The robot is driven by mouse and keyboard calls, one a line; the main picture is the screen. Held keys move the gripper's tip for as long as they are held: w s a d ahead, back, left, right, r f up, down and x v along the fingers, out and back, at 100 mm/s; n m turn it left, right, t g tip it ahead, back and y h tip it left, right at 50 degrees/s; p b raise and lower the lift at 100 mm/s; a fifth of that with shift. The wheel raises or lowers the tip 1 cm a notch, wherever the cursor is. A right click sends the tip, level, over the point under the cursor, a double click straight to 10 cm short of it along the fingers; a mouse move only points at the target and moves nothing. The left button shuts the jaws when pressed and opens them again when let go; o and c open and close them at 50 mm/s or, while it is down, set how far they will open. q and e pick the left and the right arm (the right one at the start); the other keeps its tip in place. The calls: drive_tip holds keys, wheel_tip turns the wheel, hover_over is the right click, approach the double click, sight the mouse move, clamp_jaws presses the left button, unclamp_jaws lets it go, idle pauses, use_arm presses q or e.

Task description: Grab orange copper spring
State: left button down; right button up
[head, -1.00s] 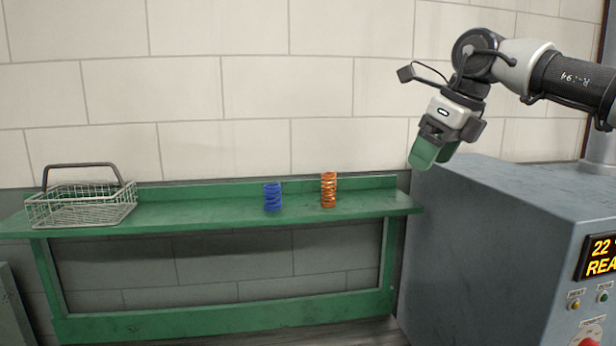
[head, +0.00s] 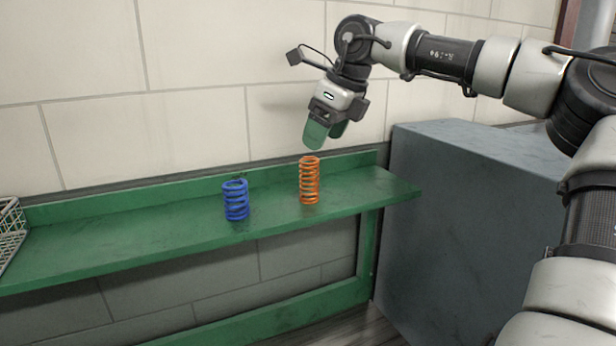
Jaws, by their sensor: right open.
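The orange copper spring (head: 309,181) stands upright on the green shelf (head: 130,238), near its right part. My right gripper (head: 323,140) has green finger pads and points down just above the spring's top. It is open and empty, and appears apart from the spring, though the exact depth gap is hard to tell. My left gripper is out of view.
A blue spring (head: 236,200) stands upright on the shelf to the left of the orange one. Part of a wire basket (head: 9,232) shows at the left edge. A grey machine cabinet (head: 460,225) stands right of the shelf. A tiled wall (head: 200,90) rises behind.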

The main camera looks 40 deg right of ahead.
sight(310, 160)
drive_tip(key=shift+x, duration=0.8)
drive_tip(key=p+x, duration=0.1)
drive_tip(key=x, duration=0.1)
drive_tip(key=p+x, duration=0.1)
drive_tip(key=x, duration=0.1)
drive_tip(key=shift+w+a, duration=0.2)
drive_tip(key=shift+a, duration=0.05)
drive_tip(key=shift+w+f, duration=0.1)
drive_tip(key=shift+f, duration=0.2)
drive_tip(key=c, duration=1.1)
